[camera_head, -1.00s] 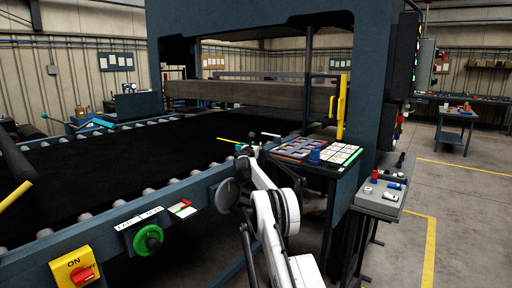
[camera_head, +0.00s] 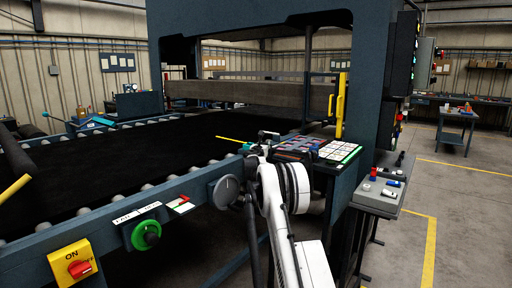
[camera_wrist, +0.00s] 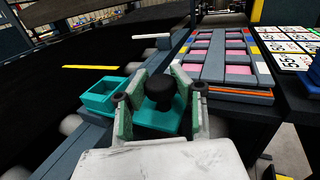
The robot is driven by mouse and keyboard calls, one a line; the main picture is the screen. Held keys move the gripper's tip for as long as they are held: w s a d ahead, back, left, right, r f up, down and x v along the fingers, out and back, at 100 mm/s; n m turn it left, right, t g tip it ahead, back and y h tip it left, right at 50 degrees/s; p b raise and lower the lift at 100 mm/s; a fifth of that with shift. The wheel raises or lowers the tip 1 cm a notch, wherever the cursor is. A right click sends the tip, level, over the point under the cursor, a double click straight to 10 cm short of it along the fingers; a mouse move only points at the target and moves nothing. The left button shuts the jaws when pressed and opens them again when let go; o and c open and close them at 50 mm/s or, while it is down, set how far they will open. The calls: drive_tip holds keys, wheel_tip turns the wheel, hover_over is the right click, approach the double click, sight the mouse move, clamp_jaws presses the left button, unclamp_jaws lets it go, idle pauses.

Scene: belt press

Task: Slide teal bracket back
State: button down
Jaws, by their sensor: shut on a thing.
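The teal bracket (camera_wrist: 100,97) shows in the wrist view as an open box joined to a flat plate with a black knob (camera_wrist: 160,88) on it. It sits at the dark blue frame rail along the belt's edge. My gripper (camera_wrist: 158,97) has its green-padded fingers on either side of the knob and is shut on it. In the head view only a small teal part (camera_head: 245,148) shows beside my gripper (camera_head: 262,140). My arm hides most of the bracket there.
A rack with pink cells (camera_wrist: 213,58) and a board of white number cards (camera_wrist: 288,45) lie right of my gripper. A yellow strip (camera_wrist: 90,67) lies on the black belt (camera_head: 110,155). A grey control box (camera_head: 378,195) stands at the right.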

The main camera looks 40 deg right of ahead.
drive_tip(key=shift+s+d+f, duration=0.1)
drive_tip(key=shift+s+f, duration=0.05)
drive_tip(key=shift+s, duration=0.05)
drive_tip(key=c, duration=1.4)
unclamp_jaws()
drive_tip(key=shift+s, duration=0.1)
drive_tip(key=shift+o, duration=0.2)
drive_tip(key=shift+s+a, duration=0.2)
drive_tip(key=shift+a, duration=0.35)
drive_tip(key=v, duration=1.1)
